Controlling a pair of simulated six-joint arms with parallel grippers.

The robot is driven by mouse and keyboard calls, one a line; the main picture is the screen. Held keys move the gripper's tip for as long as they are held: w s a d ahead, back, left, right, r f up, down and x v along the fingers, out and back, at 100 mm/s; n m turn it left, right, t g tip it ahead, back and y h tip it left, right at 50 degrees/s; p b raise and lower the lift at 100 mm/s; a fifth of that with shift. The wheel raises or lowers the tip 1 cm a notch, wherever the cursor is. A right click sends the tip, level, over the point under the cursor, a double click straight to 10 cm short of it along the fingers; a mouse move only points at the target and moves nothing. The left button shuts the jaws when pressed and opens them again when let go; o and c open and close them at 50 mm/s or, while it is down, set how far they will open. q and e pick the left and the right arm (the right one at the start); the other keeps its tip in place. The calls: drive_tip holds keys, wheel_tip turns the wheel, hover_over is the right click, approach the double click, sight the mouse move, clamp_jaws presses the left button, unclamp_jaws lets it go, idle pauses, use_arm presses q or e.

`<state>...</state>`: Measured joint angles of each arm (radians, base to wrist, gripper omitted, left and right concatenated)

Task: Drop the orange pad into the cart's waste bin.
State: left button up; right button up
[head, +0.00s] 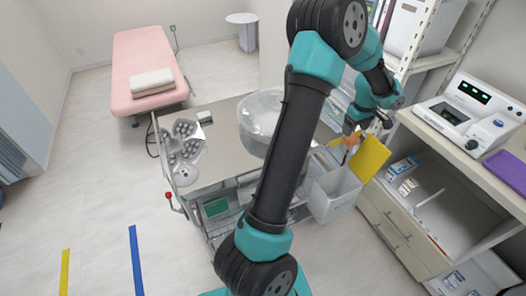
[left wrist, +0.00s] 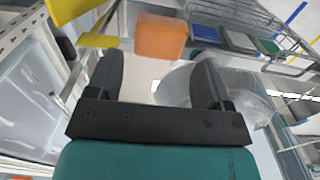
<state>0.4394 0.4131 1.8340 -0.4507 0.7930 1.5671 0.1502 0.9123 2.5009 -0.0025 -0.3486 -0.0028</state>
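The orange pad (head: 349,140) shows just below my left gripper (head: 358,130) in the head view, above the mouth of the pale waste bin (head: 334,196) on the cart's right end. In the left wrist view the orange pad (left wrist: 160,37) is just beyond the fingertips of my left gripper (left wrist: 157,72). The two fingers are wide apart with a gap to either side of the pad, and do not visibly touch it. Whether anything supports the pad is unclear. The cart (head: 222,160) stands in the middle. My right gripper is not in view.
A yellow panel (head: 370,158) stands close beside the bin and my gripper. A clear bowl (head: 260,118) and a grey multi-cup item (head: 184,142) are on the cart top. A counter with a device (head: 470,113) is at the right. Open floor lies at the left.

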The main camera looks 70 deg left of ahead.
use_arm(q)
drive_tip(key=o, duration=0.3)
wheel_tip(320, 180, up, 18)
drive_tip(key=shift+f, duration=0.25)
idle(0.5)
idle(0.6)
